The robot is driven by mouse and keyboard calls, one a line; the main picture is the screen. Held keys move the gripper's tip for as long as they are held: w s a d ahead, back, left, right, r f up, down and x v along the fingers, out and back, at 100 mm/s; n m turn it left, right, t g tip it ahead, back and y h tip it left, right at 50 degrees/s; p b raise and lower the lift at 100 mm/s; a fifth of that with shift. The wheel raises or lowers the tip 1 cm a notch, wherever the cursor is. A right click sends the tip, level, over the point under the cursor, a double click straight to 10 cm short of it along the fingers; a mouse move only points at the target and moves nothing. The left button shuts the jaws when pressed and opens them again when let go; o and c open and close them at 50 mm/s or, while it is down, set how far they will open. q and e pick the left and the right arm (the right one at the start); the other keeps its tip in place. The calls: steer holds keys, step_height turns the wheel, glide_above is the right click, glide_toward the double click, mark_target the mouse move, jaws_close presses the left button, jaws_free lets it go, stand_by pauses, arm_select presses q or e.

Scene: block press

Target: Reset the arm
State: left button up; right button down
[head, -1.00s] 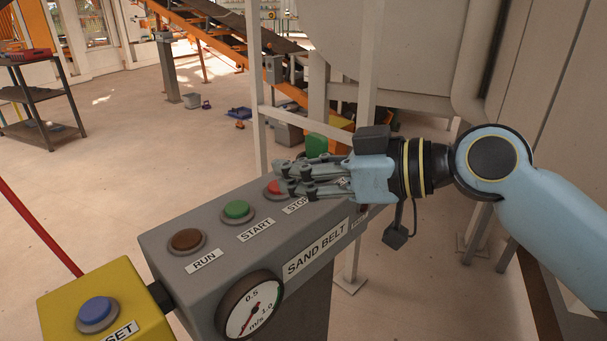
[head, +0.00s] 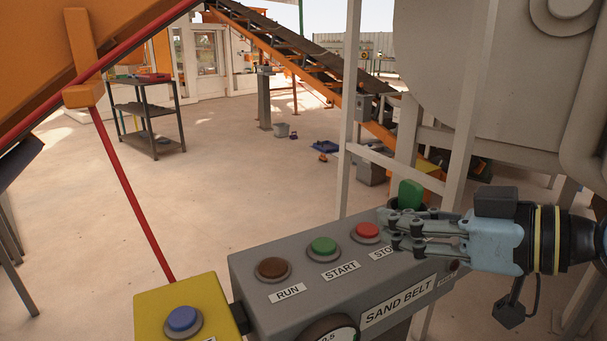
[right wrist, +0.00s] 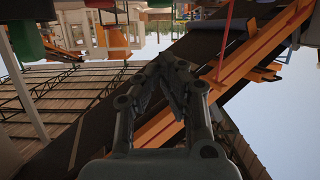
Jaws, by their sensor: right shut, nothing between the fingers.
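My right gripper (head: 402,232) is shut and empty. In the head view it reaches in from the right and lies over the right end of the grey sand belt control box (head: 302,303), beside the red stop button (head: 367,231). A green knob (head: 410,194) shows just behind its fingers. In the right wrist view the gripper's fingers (right wrist: 172,75) close together in the middle, with nothing between them. My left gripper is not in view.
The box carries a green start button (head: 323,246) and a brown run button (head: 273,268). A yellow box with a blue button (head: 182,319) stands at its left. White frame posts (head: 350,110) rise behind. Open floor lies at left, with a dark shelf cart (head: 150,108) farther back.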

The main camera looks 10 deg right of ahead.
steer(key=s+d+f+m+g+h, duration=0.45)
steer(key=s+f, duration=0.25)
steer(key=s, duration=0.2)
steer(key=s+d+f+m+g+h, duration=0.35)
steer(key=s+f+h, duration=0.25)
steer(key=s+f, duration=0.3)
steer(key=s+d+f+g+b, duration=0.1)
steer(key=s+d+f+b, duration=0.1)
steer(key=f, duration=1.3)
steer(key=s+d+f+b, duration=0.2)
steer(key=f, duration=1.4)
steer(key=s+f+g+b, duration=0.1)
steer(key=s+f+b, duration=0.2)
steer(key=s+f, duration=1.4)
steer(key=shift+s+d+f, duration=0.35)
steer(key=shift+f, duration=0.05)
